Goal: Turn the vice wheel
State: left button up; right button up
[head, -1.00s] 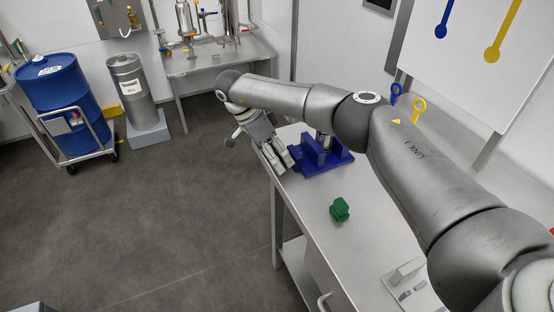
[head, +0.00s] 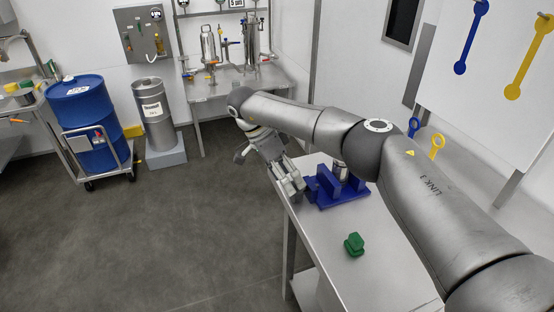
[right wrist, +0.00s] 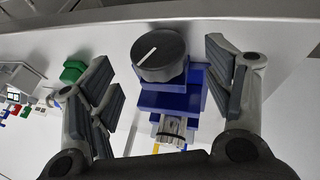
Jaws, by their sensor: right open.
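The blue vice (head: 343,197) stands on the metal table near its left edge. Its black round wheel (right wrist: 160,54), with a white line across the face, shows in the right wrist view in front of the blue vice body (right wrist: 172,101). In the head view I cannot make out the wheel. My right gripper (head: 290,187) is at the table's left edge, beside the vice. It is open, with one finger on each side of the wheel and a visible gap on both sides. My left gripper is not in view.
A green block (head: 354,244) sits on the table (head: 390,275) nearer to me than the vice. My right arm stretches over the table. A blue drum (head: 85,115) on a cart and a grey canister (head: 153,110) stand at the left. The floor between is clear.

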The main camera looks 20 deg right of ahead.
jog(key=v, duration=0.8)
jog(key=shift+a+r, duration=0.15)
jog(key=shift+r, duration=0.05)
